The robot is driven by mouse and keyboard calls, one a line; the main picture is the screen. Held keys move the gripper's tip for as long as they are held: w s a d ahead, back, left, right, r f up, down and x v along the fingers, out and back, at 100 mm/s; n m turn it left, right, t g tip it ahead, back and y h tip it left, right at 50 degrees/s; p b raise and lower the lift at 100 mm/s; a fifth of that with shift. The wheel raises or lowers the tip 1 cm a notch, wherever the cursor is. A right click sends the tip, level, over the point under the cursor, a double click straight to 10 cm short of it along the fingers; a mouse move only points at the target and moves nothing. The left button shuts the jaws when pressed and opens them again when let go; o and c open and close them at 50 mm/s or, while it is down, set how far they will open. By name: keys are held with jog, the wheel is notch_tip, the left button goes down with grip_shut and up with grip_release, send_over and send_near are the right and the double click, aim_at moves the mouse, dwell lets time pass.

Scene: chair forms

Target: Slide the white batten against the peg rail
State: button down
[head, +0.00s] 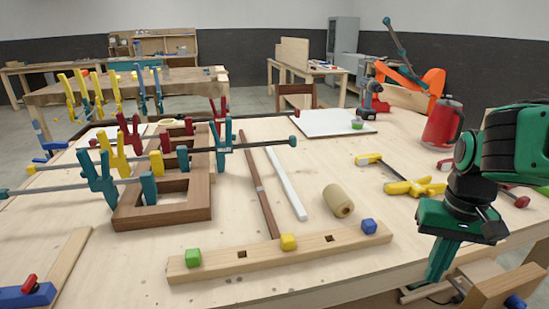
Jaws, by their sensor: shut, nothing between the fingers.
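The white batten (287,184) is a thin strip lying on the workbench, slanting from upper left to lower right. Its near end stops a little short of the peg rail (212,269), with bare wood between. The peg rail is a pale wooden bar near the front edge, with a green block (193,258), a yellow block (288,242) and a blue block (369,226) on it, and dark square holes between them. My gripper (437,272) is at the right, pointing down, shut and empty, well apart from the batten and the rail.
A brown strip (260,190) lies left of the batten, its near end at the rail by the yellow block. A tan cylinder (339,201) lies to the right. A clamped wooden frame (127,215) stands left. Yellow clamps (415,187) and a red pot (443,123) are right.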

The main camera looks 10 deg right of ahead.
jog(key=shift+w+a, duration=0.15)
jog(key=shift+w, duration=0.3)
